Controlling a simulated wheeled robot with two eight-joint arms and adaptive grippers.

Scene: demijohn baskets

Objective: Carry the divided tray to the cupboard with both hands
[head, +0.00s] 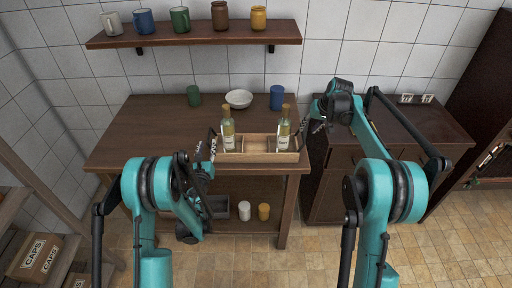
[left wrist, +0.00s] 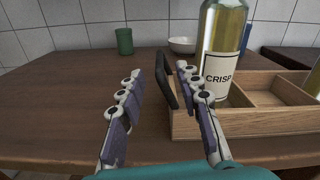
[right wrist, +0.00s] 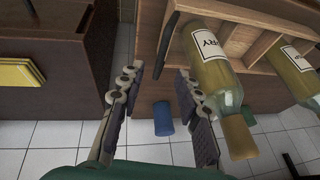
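The divided wooden tray (head: 258,157) sits on the brown table, near its right front corner. Two bottles stand in it, one towards each end (head: 228,130) (head: 284,130). My left gripper (head: 209,150) is open at the tray's left end. In the left wrist view the dark left handle (left wrist: 186,84) is just ahead of the open fingers (left wrist: 165,125), nearer the right finger. My right gripper (head: 318,122) is open by the right end. In the right wrist view its fingers (right wrist: 160,95) are apart, with the dark right handle (right wrist: 168,42) beyond them. A low dark cupboard (head: 350,185) stands right of the table.
A green cup (head: 193,96), a white bowl (head: 238,98) and a blue cup (head: 276,97) stand behind the tray. A wall shelf (head: 195,36) holds several mugs. A narrow gap separates table and cupboard. The cupboard top (head: 420,125) looks mostly clear.

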